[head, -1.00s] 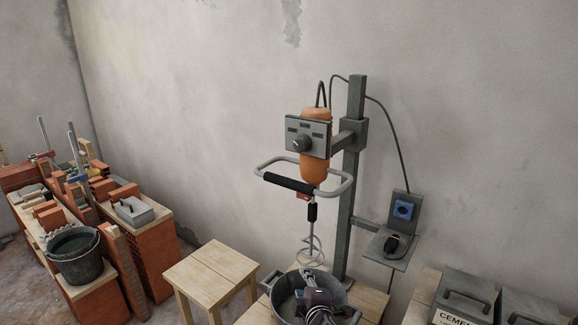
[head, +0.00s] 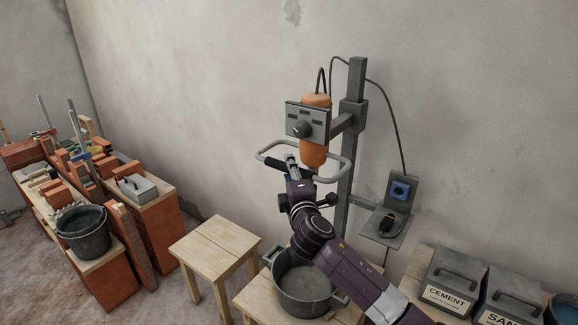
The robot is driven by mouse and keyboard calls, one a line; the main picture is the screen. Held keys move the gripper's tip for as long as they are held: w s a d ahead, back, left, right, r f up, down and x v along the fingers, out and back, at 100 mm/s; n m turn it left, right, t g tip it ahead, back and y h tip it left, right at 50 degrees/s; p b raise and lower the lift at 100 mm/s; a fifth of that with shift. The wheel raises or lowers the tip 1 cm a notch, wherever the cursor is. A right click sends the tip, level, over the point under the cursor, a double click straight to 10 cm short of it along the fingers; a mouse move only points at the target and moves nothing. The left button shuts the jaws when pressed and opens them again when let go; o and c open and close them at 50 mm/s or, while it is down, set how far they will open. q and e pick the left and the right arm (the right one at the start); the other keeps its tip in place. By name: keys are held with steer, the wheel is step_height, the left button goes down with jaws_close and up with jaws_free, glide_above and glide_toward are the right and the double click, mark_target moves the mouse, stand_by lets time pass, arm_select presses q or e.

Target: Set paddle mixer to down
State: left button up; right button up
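The paddle mixer (head: 315,152) has an orange body and a grey control box with a knob. It hangs upright on a grey stand column (head: 349,150), above a grey pot (head: 301,291). Its looped metal handle (head: 338,156) has a black grip (head: 273,163) at the front. My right gripper (head: 292,163) is at this front bar, overlapping the grip in the picture. Whether its fingers are closed on the bar cannot be told. My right arm hides the mixer's shaft and paddle. My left gripper is not in view.
A wooden stool (head: 215,243) stands left of the pot. A socket and plug shelf (head: 388,226) is right of the column. Cement (head: 452,279) and sand (head: 511,296) boxes sit at lower right. Bricks and a bucket (head: 84,235) are at left.

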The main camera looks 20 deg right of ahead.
steer(key=shift+w, duration=0.65)
steer(key=shift+c, duration=0.5)
jaws_close()
